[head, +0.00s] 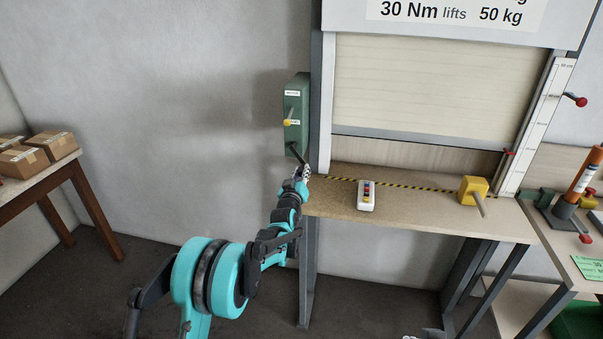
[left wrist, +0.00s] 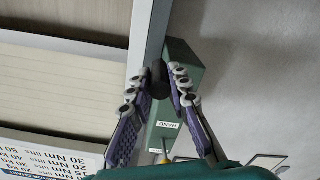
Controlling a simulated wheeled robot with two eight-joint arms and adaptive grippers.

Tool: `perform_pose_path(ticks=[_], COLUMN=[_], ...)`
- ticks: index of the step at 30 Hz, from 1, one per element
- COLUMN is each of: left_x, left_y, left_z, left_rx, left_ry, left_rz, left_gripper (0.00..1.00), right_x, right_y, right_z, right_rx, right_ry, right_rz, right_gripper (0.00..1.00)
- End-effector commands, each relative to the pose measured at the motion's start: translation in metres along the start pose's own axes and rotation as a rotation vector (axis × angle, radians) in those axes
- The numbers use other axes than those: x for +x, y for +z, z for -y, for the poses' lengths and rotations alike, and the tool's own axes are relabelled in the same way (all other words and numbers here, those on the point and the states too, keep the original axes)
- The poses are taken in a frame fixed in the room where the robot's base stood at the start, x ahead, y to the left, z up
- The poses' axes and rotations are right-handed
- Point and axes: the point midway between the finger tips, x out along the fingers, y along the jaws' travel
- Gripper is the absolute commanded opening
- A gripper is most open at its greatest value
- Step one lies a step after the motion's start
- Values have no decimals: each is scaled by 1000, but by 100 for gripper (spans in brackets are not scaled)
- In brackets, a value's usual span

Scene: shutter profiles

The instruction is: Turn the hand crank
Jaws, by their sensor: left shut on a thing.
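The hand crank (head: 297,154) is a dark arm low on the front of a green gearbox (head: 297,88), which is fixed to the wall left of the shutter. My left gripper (head: 303,173) is at the crank's lower end. In the left wrist view, the fingers of my left gripper (left wrist: 160,88) are closed around the black crank grip (left wrist: 159,77). A lever with a yellow knob (head: 287,122) sticks out of the gearbox above the crank, by small labels. One label reads HAND (left wrist: 168,125) in the left wrist view. My right gripper is not seen.
The pale roller shutter (head: 420,90) hangs partly down, its bottom bar (head: 415,145) above the bench (head: 430,208). On the bench are a white button box (head: 366,196) and a yellow block (head: 474,190). A scale (head: 535,125) stands right of the shutter.

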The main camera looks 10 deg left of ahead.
Motion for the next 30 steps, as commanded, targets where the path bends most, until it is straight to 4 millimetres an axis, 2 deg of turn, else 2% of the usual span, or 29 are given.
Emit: perform_pose_path(ticks=[2,3,5,6,17,20,30], left_x=[0,0,0,0,-6,-19,-92], left_y=[3,3,3,2,1,1,1], left_z=[-1,-1,-1,-1,0,0,-1], left_rx=[-1,-2,-2,-2,-2,-2,-2], left_ry=[1,1,1,1,0,0,1], left_rz=[6,6,5,5,2,2,3], left_gripper=[0,21,36,39,39,39,39], right_x=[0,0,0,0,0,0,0], right_y=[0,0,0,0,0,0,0], right_z=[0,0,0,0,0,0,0], right_rx=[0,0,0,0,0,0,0], right_ry=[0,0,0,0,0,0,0], right_rz=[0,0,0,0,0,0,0], right_gripper=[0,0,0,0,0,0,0])
